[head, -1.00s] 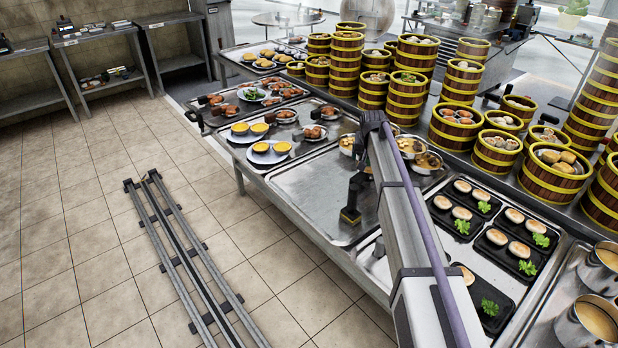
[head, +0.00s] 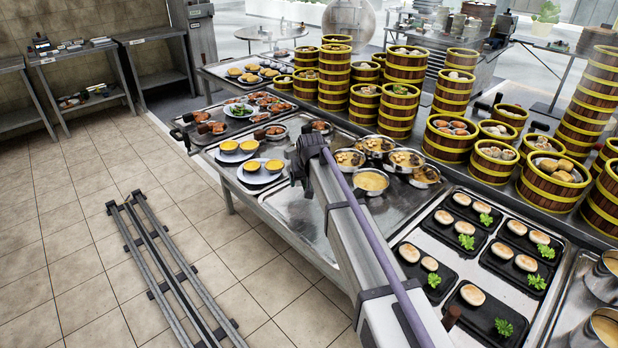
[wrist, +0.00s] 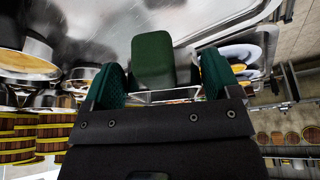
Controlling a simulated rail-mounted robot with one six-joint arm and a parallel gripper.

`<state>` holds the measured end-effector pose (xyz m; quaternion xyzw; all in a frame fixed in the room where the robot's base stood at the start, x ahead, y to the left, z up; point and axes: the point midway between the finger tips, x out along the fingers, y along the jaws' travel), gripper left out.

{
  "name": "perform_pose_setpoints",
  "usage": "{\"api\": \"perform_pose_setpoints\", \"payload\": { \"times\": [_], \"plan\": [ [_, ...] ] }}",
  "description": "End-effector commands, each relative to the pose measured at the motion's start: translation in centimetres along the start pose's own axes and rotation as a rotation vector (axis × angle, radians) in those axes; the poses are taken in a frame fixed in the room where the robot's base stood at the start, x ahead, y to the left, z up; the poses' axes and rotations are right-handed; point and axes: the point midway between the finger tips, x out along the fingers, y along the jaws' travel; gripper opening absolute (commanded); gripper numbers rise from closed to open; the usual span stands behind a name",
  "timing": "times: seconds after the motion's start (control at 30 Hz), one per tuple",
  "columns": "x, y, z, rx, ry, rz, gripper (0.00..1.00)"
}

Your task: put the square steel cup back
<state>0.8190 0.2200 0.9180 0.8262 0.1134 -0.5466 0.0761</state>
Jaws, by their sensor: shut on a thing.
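In the wrist view my gripper (wrist: 162,88) is shut on a thin-edged, shiny piece between its green pads, which I take for the square steel cup (wrist: 165,96). Only its rim and a small part show; the dark gripper body hides the rest. A green rounded block (wrist: 152,60) stands just beyond it; I cannot tell what it belongs to. In the head view my arm hides the gripper and the cup, over or near the bare steel tray beside the round bowls.
The steel tray (head: 300,213) has bare room. Round bowls of soup (head: 370,181) stand at its back right. Plates with yellow cups (head: 261,170) lie to its left. Black trays with buns (head: 425,265) are at right, and steamer towers (head: 398,105) stand behind.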

Motion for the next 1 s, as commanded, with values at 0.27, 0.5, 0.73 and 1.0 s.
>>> {"api": "perform_pose_setpoints", "payload": {
  "times": [0.27,0.5,0.73,1.0],
  "plan": [
    [2.1,0.0,0.8,0.001,0.0,0.0,0.23],
    [5.1,0.0,2.1,0.001,0.0,0.0,0.23],
    [5.7,0.0,2.4,0.001,0.0,0.0,0.23],
    [5.6,0.0,2.3,0.001,0.0,0.0,0.23]
  ]
}}
